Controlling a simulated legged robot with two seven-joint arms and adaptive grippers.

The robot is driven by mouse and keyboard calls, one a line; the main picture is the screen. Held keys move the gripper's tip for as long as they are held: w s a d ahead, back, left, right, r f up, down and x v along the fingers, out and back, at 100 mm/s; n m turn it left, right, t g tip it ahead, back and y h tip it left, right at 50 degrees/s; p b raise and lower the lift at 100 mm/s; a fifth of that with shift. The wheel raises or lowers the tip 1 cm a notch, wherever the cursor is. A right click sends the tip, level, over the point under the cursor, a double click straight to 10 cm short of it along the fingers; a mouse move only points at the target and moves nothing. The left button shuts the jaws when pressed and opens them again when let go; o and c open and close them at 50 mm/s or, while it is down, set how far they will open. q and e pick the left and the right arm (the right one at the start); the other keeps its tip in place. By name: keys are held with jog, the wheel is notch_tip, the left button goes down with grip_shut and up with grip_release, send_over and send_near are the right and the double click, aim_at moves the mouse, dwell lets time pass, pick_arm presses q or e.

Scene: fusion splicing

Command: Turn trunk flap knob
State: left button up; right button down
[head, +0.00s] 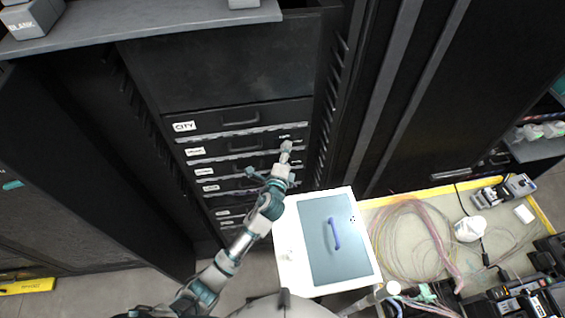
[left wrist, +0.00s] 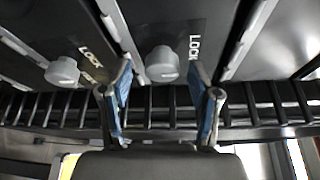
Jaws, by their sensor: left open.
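A dark rack (head: 230,75) holds a stack of flaps with handles and white labels; the top one reads CITY (head: 184,126). The labels below it are too small to read surely. My left gripper (head: 285,150) is at the right end of the flaps, below the CITY one. In the left wrist view the gripper (left wrist: 167,90) is open, with blue pads. A round grey knob (left wrist: 162,63) marked LOCK shows between the fingertips, and I see no finger closed on it. A second knob (left wrist: 62,71) marked LOCK is to its left.
A white board with a grey panel (head: 318,215) and blue handle (head: 334,233) is right of my left arm. A bench (head: 400,260) with coiled fibres and tools is farther right. A grey shelf (head: 150,22) overhangs at the top left.

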pick_arm(q)
jog(key=v, duration=1)
jog(key=shift+s, duration=0.35)
jog(key=shift+w+a, duration=0.1)
